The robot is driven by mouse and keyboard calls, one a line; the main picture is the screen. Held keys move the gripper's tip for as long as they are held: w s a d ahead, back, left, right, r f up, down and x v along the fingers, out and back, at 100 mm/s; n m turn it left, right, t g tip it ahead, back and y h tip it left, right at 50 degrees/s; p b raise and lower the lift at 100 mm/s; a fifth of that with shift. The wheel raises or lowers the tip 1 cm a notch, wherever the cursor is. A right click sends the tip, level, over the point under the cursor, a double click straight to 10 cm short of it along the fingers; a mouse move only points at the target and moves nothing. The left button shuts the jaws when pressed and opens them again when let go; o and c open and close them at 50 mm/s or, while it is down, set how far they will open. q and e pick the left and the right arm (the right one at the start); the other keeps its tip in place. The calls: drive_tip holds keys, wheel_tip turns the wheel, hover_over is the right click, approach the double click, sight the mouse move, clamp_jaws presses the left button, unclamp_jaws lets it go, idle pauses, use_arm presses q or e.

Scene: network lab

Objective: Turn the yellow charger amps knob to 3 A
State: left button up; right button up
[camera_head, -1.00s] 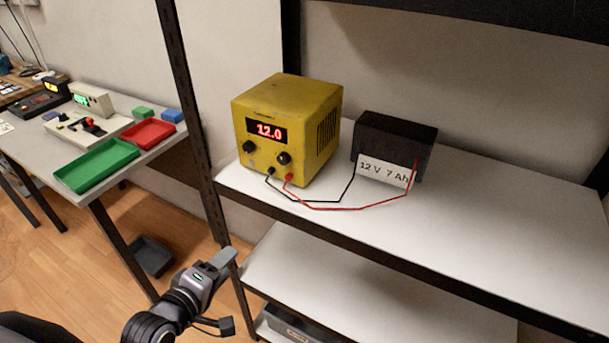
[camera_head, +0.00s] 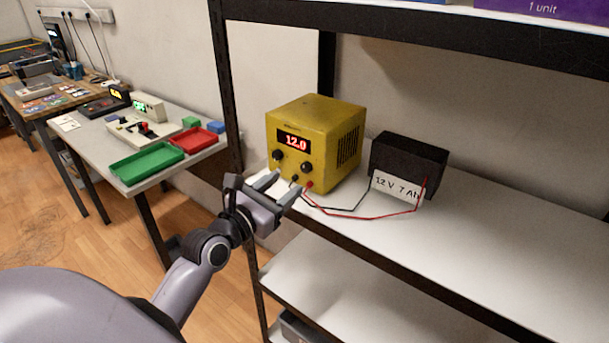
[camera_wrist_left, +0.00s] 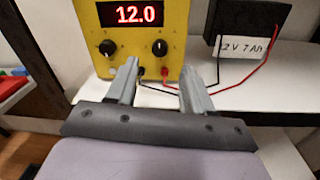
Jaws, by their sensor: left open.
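The yellow charger (camera_head: 318,136) stands on the white shelf, its red display reading 12.0. It has two black knobs on its front: a left knob (camera_head: 277,155) and a right knob (camera_head: 306,168). In the left wrist view the left knob (camera_wrist_left: 107,47) and right knob (camera_wrist_left: 159,47) both show, but their labels are too small to read. My left gripper (camera_head: 283,184) is open and empty in front of the charger's lower front. In the left wrist view its fingers (camera_wrist_left: 162,78) point at the charger, below the knobs and apart from them. My right gripper is not in view.
A black battery (camera_head: 408,165) marked 12 V 7 Ah stands right of the charger. Black and red leads (camera_head: 362,217) loop low between them. A dark shelf post (camera_head: 229,110) rises left of the charger. The shelf's right part (camera_head: 500,235) is clear.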

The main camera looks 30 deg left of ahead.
sight(304, 169)
use_arm(q)
drive_tip(key=shift+w, duration=3.1)
clamp_jaws()
